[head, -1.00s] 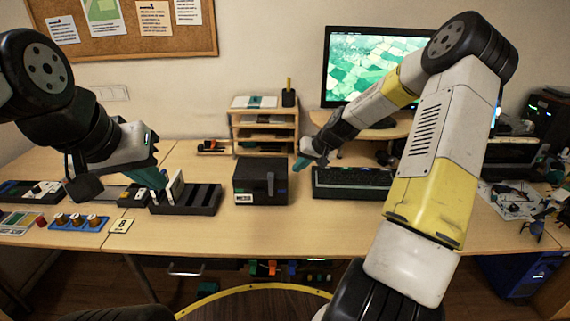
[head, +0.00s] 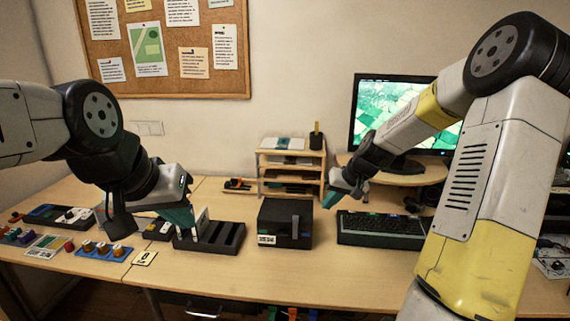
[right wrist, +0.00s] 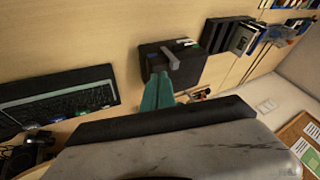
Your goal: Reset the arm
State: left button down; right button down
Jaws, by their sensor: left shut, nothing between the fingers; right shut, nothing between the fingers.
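My left gripper (head: 190,226) is at the left of the desk, its teal fingers down by the black slotted rack (head: 228,243). A white-faced module (head: 202,221) stands upright at the rack's left end, right beside those fingers; I cannot tell whether they touch it. My right gripper (head: 332,203) is shut and empty above the desk, between the black box and the keyboard. In the right wrist view its teal fingers (right wrist: 158,92) are closed together, with the black box (right wrist: 185,66) just beyond them.
The black box (head: 284,222) with a grey handle sits mid-desk, right of the rack. A keyboard (head: 382,229) lies further right, below the monitor (head: 392,112). A wooden shelf (head: 290,170) stands behind the box. Blue tray (head: 104,250) with knobs lies left. The front desk strip is clear.

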jog(key=s+a+r, duration=0.1)
jog(key=s+r, duration=0.4)
jog(key=s, duration=0.4)
jog(key=s+a+r+h, duration=0.1)
jog(key=s+a+r, duration=0.1)
jog(key=s+r, duration=0.3)
jog(key=s+a+r+t, duration=0.1)
jog(key=s+r, duration=0.5)
jog(key=s, duration=0.8)
jog(key=shift+a+n+h, duration=0.3)
jog(key=shift+a+h, duration=0.1)
jog(key=shift+a, duration=0.05)
jog(key=shift+r, duration=0.1)
